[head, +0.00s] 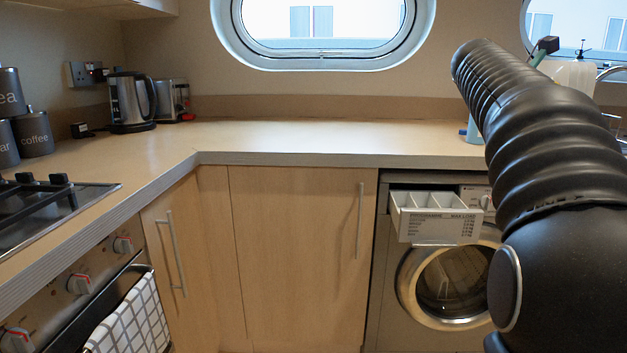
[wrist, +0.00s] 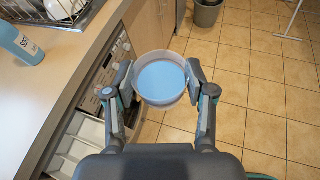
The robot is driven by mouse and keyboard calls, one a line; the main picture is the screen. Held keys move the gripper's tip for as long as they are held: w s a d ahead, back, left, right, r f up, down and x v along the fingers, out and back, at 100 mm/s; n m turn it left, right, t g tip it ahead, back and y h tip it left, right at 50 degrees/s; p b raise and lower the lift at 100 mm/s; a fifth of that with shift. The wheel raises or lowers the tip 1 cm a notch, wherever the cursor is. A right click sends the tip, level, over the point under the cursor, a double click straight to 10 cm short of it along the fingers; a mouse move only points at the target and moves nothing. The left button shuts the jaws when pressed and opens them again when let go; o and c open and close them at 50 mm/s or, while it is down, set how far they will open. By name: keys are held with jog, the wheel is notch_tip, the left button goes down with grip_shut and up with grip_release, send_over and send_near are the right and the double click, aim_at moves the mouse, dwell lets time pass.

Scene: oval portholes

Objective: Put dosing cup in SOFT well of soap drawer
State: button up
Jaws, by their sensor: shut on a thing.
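My gripper (wrist: 161,84) is shut on the dosing cup (wrist: 165,98), a round pale cup with light blue contents, seen from above in the wrist view. The fingers press it from both sides, and it is held over the floor to the right of the washing machine front. The soap drawer (head: 437,226) is pulled out of the washing machine, white with several open wells and a printed front. It also shows in the wrist view (wrist: 89,129), left of and below the cup. No SOFT marking is readable. In the head view my arm hides the gripper and cup.
The washing machine (head: 391,274) stands under the worktop (head: 330,138). A blue bottle (wrist: 19,41) and a dish rack (wrist: 84,12) stand on the worktop edge side. A grey bin (wrist: 207,11) is farther along the tiled floor, which is mostly clear.

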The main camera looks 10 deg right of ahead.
jog(key=shift+s+a+f, duration=0.1)
jog(key=shift+s+f, duration=0.05)
jog(key=shift+s, duration=0.15)
jog(key=shift+w+a+f+t, duration=0.35)
jog(key=shift+a+f, duration=0.1)
jog(key=shift+f, duration=0.1)
jog(key=w+a+f+n+t+y, duration=0.3)
jog(key=a+f, duration=0.9)
jog(key=f, duration=0.4)
jog(key=w+a+f+n+t+y, duration=0.3)
jog(key=w+a+f+n+t, duration=0.1)
jog(key=a+f, duration=0.9)
jog(key=w+a+f+n+t+y, duration=0.3)
jog(key=w+a+f+n, duration=0.2)
jog(key=a+f, duration=0.7)
notch_tip(320, 180, down, 7)
jog(key=shift+a+f+n, duration=0.2)
jog(key=shift+a+n, duration=0.2)
jog(key=shift+n, duration=0.2)
jog(key=shift+r+t, duration=0.1)
jog(key=shift+t, duration=0.25)
